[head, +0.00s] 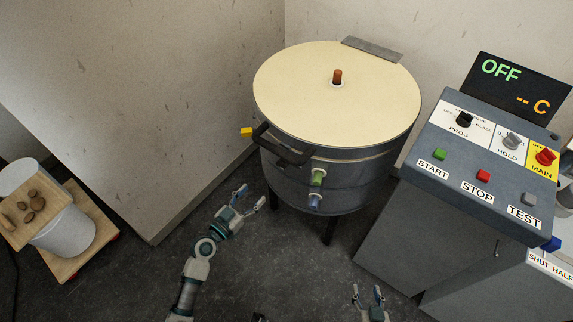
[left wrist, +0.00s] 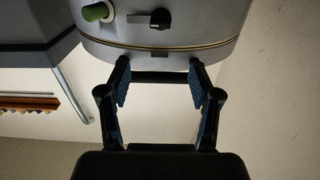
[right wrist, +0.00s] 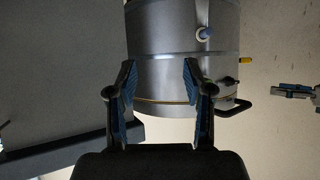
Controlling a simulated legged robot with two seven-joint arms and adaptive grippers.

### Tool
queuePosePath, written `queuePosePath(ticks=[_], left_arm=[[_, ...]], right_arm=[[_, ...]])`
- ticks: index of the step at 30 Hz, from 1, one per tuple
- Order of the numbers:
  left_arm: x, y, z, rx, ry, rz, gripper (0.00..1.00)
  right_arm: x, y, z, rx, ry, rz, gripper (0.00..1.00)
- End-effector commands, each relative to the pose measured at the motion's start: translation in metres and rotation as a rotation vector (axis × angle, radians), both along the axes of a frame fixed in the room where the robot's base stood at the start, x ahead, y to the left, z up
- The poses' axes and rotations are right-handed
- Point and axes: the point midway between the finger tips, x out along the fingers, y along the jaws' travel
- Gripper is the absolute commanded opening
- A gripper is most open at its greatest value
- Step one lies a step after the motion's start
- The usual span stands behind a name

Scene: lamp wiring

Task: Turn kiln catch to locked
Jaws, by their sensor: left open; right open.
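The kiln (head: 335,165) is a grey drum with a cream lid (head: 330,95) that is down. A black handle (head: 285,148) juts from its front. In the left wrist view, which looks upside down, the black catch (left wrist: 160,18) is a round knob with a lever lying sideways to the picture's left. It also shows in the right wrist view (right wrist: 230,81); in the head view I cannot make it out. My left gripper (head: 250,198) is open and empty, in front of and below the handle. My right gripper (head: 366,291) is open and empty at the bottom, apart from the kiln.
A green plug (head: 318,177) and a blue one (head: 315,201) stick out of the kiln's front; a yellow piece (head: 246,132) is at its left. The control panel (head: 480,185) stands right, its display reading OFF. A white bucket (head: 65,230) is far left. Floor in front is free.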

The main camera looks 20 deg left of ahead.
Motion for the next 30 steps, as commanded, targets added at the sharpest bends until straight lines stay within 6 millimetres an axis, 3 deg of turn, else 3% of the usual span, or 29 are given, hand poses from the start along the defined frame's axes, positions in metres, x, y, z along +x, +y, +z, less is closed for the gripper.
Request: queuePosePath(ticks=[10,18,24,30], left_arm=[[0.074,-0.036,0.003,0.002,0.000,-0.003,0.64],[0.127,-0.056,0.001,0.007,0.004,-0.004,0.64],[0.146,-0.061,0.000,0.006,0.005,-0.003,0.64],[0.150,-0.061,0.001,0.006,0.004,-0.003,0.64]], right_arm=[[-0.008,-0.009,-0.008,-0.006,0.061,-0.003,0.52],[-0.001,-0.007,-0.005,0.005,0.013,-0.001,0.52],[0.004,-0.005,0.000,0.014,-0.027,0.001,0.52],[0.006,-0.004,0.003,0.019,-0.041,0.001,0.52]])
